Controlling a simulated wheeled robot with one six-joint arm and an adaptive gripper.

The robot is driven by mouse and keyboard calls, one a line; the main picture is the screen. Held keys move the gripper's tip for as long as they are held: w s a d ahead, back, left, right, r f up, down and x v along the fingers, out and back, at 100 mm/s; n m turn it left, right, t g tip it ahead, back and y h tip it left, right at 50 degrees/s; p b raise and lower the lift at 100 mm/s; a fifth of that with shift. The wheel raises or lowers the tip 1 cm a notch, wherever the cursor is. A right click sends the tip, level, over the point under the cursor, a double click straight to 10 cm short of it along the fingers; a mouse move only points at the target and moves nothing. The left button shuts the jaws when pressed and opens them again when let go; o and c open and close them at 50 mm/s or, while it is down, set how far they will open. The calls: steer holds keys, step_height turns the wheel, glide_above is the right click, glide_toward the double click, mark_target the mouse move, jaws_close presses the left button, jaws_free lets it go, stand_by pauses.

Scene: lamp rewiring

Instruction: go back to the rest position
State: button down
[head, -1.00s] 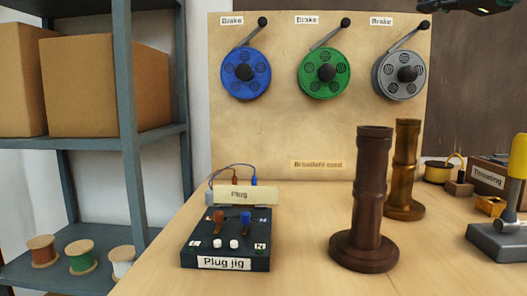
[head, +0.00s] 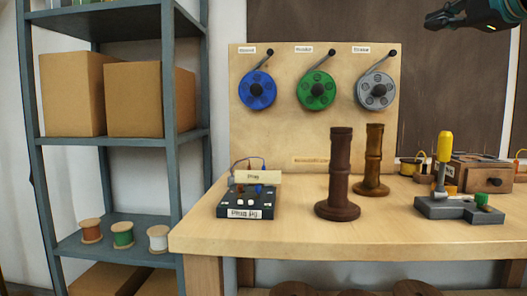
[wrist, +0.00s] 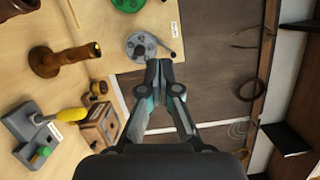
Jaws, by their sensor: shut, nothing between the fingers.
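My gripper (head: 452,20) is at the top right of the head view, raised above the bench and apart from everything on it. In the wrist view my gripper (wrist: 160,66) has its fingertips together with nothing between them. Behind the fingertips, the grey reel (wrist: 141,47) shows on the board.
The workbench (head: 290,236) carries a black plug jig (head: 245,211), a dark brown turned column (head: 339,180), a lighter brown one (head: 372,165) and a grey tool with a yellow handle (head: 445,146). A shelf (head: 172,100) with boxes and spools stands left. Blue, green and grey reels hang behind.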

steer(key=s+a+f+n+g, duration=0.1)
steer(key=a+f+n+g, duration=0.3)
steer(key=f, duration=1)
steer(key=a+f+n+g, duration=0.3)
steer(key=a+f, duration=0.2)
steer(key=f, duration=0.9)
steer(key=s+a+f+n+g+h, duration=0.1)
steer(key=s+f+n, duration=0.2)
steer(key=f, duration=0.7)
steer(key=s+a+f+n+g+h, duration=0.1)
steer(key=s+a+f+n+g, duration=0.1)
steer(key=s+f+n, duration=0.2)
steer(key=s+a+f+n+g, duration=0.2)
steer(key=s+f, duration=0.6)
steer(key=f, duration=0.8)
steer(key=shift+s+f+n+h, duration=0.3)
steer(key=shift+f+n+h, duration=0.1)
steer(key=shift+n, duration=0.5)
steer(key=shift+a, duration=0.1)
